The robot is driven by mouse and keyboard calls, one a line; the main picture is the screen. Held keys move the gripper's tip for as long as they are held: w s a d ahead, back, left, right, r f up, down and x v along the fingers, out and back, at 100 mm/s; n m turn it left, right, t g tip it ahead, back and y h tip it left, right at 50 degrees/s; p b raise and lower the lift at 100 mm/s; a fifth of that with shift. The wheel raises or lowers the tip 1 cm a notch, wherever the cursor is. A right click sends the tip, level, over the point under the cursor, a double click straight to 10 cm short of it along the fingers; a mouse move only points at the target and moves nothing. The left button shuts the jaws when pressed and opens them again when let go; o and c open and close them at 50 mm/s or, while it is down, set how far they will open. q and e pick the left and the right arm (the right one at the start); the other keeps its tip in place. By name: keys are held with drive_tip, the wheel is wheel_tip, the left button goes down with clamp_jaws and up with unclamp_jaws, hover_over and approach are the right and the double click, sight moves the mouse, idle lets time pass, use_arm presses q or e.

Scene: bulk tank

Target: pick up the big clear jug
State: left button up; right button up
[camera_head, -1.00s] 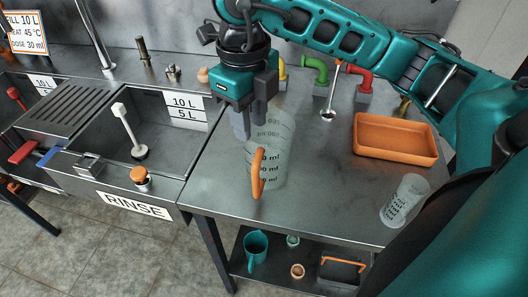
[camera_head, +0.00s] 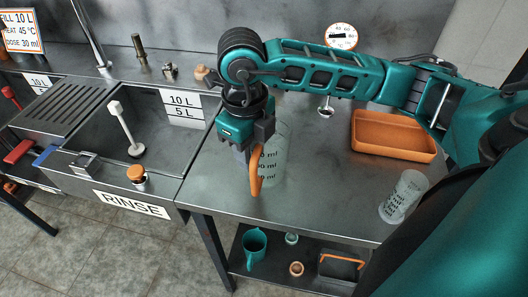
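The big clear jug (camera_head: 272,160) stands upright on the steel table, with dark ml marks and an orange handle (camera_head: 256,178) on its near left side. My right gripper (camera_head: 252,149) comes down from above at the jug's rim, by the top of the handle. Its fingers look apart, one on each side of the handle top. I cannot tell whether they touch it. The gripper hides part of the jug's rim. My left gripper is not in view.
An orange tray (camera_head: 392,137) and a smaller clear measuring cup (camera_head: 403,196) stand on the table to the right. The rinse sink (camera_head: 130,140) is on the left. A teal jug (camera_head: 255,245) sits on the shelf below. The table's front middle is clear.

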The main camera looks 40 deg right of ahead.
clamp_jaws()
drive_tip(key=shift+r, duration=0.1)
idle(0.3)
